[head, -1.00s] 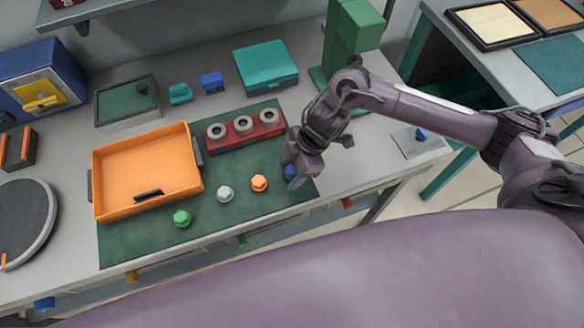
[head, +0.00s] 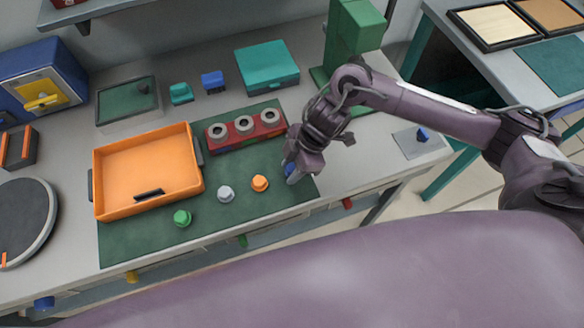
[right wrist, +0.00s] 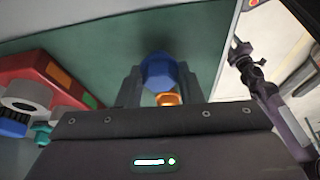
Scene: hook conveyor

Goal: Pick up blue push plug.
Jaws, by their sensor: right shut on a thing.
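The blue push plug (head: 290,168) is at the right end of the green mat (head: 250,204). My right gripper (head: 295,174) is shut on it and partly covers it in the head view. In the right wrist view the blue plug (right wrist: 160,72) sits between the two grey fingers of the right gripper (right wrist: 159,85). Whether it touches the mat is hard to tell. My left gripper does not show.
An orange plug (head: 260,183), a grey plug (head: 225,194) and a green plug (head: 182,218) stand on the mat. A red block with grey rings (head: 244,141) lies behind. An orange tray (head: 110,180) is at left. A green stand (head: 350,40) rises behind my right arm.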

